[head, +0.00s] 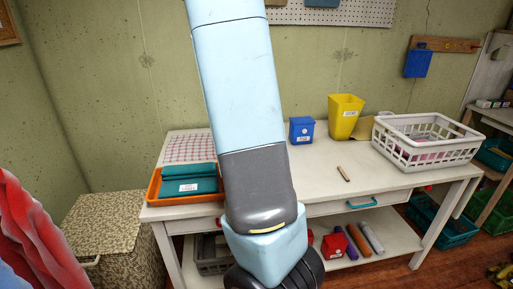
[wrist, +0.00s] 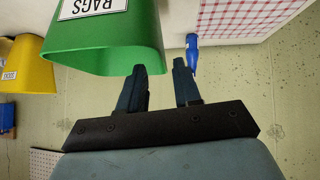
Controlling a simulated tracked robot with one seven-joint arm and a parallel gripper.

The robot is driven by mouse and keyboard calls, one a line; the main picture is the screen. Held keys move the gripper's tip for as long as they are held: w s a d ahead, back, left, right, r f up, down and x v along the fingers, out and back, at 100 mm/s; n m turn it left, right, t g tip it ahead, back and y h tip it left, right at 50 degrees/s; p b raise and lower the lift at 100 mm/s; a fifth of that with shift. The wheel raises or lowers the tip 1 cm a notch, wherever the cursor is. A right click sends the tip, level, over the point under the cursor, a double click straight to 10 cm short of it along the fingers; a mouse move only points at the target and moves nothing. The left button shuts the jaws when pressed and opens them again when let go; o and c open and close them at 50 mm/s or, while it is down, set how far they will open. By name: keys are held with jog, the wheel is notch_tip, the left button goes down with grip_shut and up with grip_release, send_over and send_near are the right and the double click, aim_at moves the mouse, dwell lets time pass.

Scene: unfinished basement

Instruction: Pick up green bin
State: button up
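Whether either finger touches the bin cannot be told. My gripper is hidden in the head view.
A blue object (wrist: 192,50) is close to the right finger.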

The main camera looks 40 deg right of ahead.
jog(key=shift+f+x, duration=0.25)
jog(key=shift+x, duration=1.2)
jog(key=shift+w+d+f, duration=0.2)
jog(key=shift+w+f, duration=0.15)
jog(key=shift+f, duration=0.25)
grip_shut()
